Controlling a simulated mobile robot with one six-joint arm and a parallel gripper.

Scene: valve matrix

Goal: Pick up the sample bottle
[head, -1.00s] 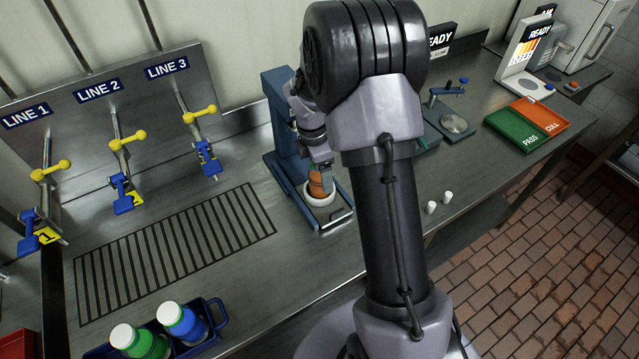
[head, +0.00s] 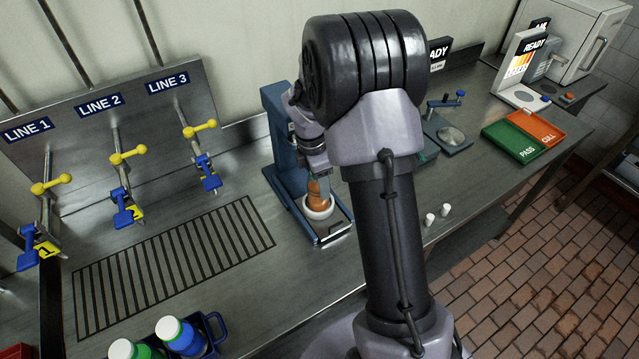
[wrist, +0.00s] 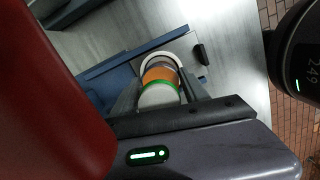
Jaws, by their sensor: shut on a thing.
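The sample bottle, an orange bottle (head: 317,190), stands upright at the white ring-shaped cup (head: 318,210) of a blue stand (head: 283,130). In the wrist view the bottle (wrist: 160,76) shows a pale cap with a green band and an orange body, with the white ring (wrist: 157,57) beyond it. My gripper (head: 318,172) is shut on the bottle near its top. The gripper also shows in the wrist view (wrist: 160,97), its fingers on either side of the bottle. I cannot tell whether the bottle's base is clear of the cup.
A blue caddy (head: 217,328) with capped bottles sits at the lower left. Valves under line signs stand at the left behind a drain grate (head: 170,262). Two small white items (head: 437,214) lie right of my arm. Green and orange trays (head: 513,142) lie farther right.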

